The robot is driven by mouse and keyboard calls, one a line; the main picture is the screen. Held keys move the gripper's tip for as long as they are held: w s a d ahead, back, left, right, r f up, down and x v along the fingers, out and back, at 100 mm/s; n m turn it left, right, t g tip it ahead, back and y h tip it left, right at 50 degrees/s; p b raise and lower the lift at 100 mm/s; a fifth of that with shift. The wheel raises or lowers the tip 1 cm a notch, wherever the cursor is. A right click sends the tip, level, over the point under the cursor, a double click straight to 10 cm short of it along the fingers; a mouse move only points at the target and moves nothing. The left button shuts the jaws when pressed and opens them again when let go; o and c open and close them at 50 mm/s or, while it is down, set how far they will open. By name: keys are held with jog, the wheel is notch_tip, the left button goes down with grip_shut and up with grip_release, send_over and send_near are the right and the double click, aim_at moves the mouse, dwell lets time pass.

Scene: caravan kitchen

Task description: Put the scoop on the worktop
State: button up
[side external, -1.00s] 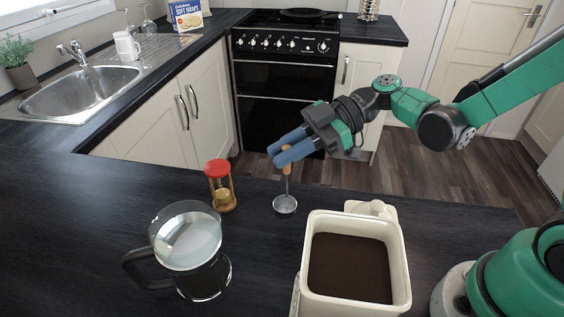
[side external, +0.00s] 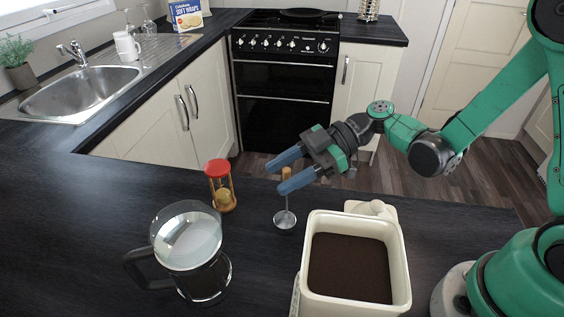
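The scoop (side external: 285,218) has a small grey metal bowl and an upright handle with a wooden top (side external: 286,173). Its bowl appears to rest on the dark worktop (side external: 90,215), between the hourglass and the white canister. My gripper (side external: 282,176) reaches in from the right, its two blue fingers parted with a visible gap. The top of the scoop's handle shows in the gap between the fingers, near their tips. The nearer finger hides part of the handle. I cannot tell whether either finger touches it.
The worktop at far left is clear.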

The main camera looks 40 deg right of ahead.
jog(key=shift+d+r, duration=0.2)
jog(key=s+d+r+m+t+h, duration=0.2)
jog(key=d+m+h, duration=0.3)
jog(key=m, duration=0.3)
jog(key=s+d+r+m+t+h, duration=0.2)
jog(key=d+m+h, duration=0.4)
jog(key=m+h, duration=0.2)
jog(key=shift+s+d, duration=0.3)
jog(key=shift+s, duration=0.05)
